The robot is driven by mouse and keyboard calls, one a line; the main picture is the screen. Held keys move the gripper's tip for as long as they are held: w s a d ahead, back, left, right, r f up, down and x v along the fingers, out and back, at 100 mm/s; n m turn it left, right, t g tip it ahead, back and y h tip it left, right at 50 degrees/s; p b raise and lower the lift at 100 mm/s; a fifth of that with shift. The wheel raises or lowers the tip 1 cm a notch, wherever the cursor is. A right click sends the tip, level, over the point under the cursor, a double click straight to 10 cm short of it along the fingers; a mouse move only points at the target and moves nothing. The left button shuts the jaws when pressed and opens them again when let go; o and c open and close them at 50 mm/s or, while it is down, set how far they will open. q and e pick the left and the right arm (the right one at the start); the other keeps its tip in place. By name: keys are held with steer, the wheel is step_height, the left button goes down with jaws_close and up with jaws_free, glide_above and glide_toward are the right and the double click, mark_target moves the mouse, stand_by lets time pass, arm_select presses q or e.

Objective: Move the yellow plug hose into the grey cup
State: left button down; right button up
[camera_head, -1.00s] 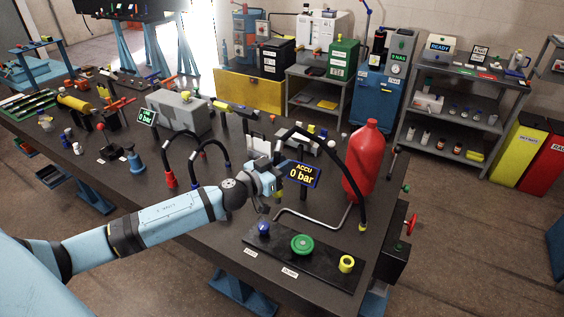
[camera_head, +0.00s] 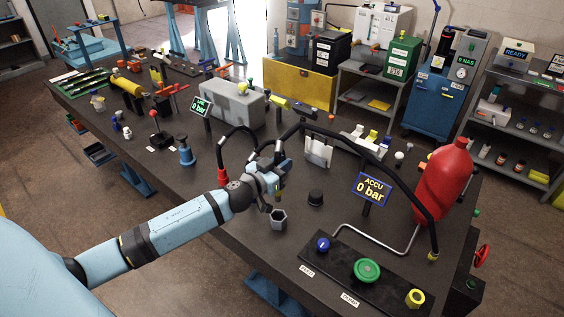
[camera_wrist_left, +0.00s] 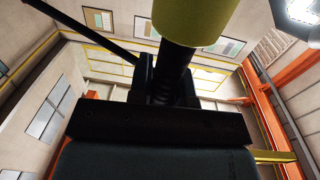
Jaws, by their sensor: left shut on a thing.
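My left gripper (camera_head: 276,183) is shut on the black hose (camera_head: 352,152) near its end. The yellow plug (camera_wrist_left: 195,18) fills the top middle of the left wrist view, with the black hose below it between the fingers. In the head view the plug is small and partly hidden by the gripper. The grey cup (camera_head: 278,219) stands on the bench just below the gripper, and its opening faces up. The plug looks above the cup and apart from it; exact alignment cannot be told. My right gripper is not in view.
The held hose arches right to a yellow-tipped end (camera_head: 433,256) by the red bottle (camera_head: 443,183). A black cap (camera_head: 316,198), the ACCU sign (camera_head: 371,190) and a panel with a green knob (camera_head: 367,270) stand right of the cup. A red-ended hose (camera_head: 222,175) loops behind.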

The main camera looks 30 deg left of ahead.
arm_select(q)
steer(key=shift+d, duration=0.1)
stand_by(0.3)
steer(key=b, duration=0.5)
glide_above(276, 198)
steer(key=w, duration=0.3)
steer(key=shift+s+d+f, duration=0.1)
steer(key=shift+d+f, duration=0.05)
steer(key=shift+f, duration=2.7)
steer(key=shift+p, duration=0.4)
steer(key=shift+f+b, duration=2)
steer(key=shift+f, duration=0.85)
steer(key=c, duration=1)
jaws_free()
